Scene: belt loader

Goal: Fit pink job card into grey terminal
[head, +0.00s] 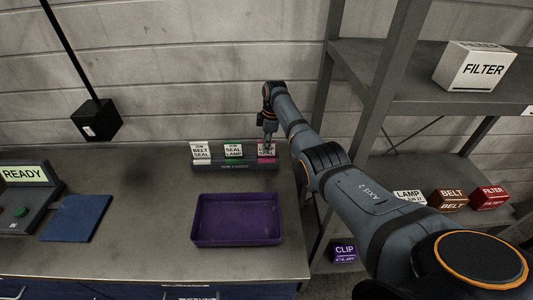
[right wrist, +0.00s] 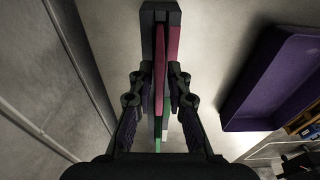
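The pink job card (head: 267,148) stands at the right end of a dark card rack (head: 235,167), beside a green-marked card (head: 233,150) and a white card (head: 201,152). My right gripper (head: 269,133) reaches down over the pink card from above. In the right wrist view the pink card (right wrist: 159,70) is edge-on between the two closed-in fingers (right wrist: 160,92), which appear to press on its faces. The card is still at the rack. The grey terminal (head: 40,203), with a lit READY display and a green button, is at the far left. My left gripper is not in view.
A purple tray (head: 237,240) lies in front of the rack. A blue flat mat (head: 77,217) lies beside the terminal. A black box on a pole (head: 96,120) hangs above the bench. A shelf with labelled boxes (head: 452,198) stands right. Bench between mat and tray is clear.

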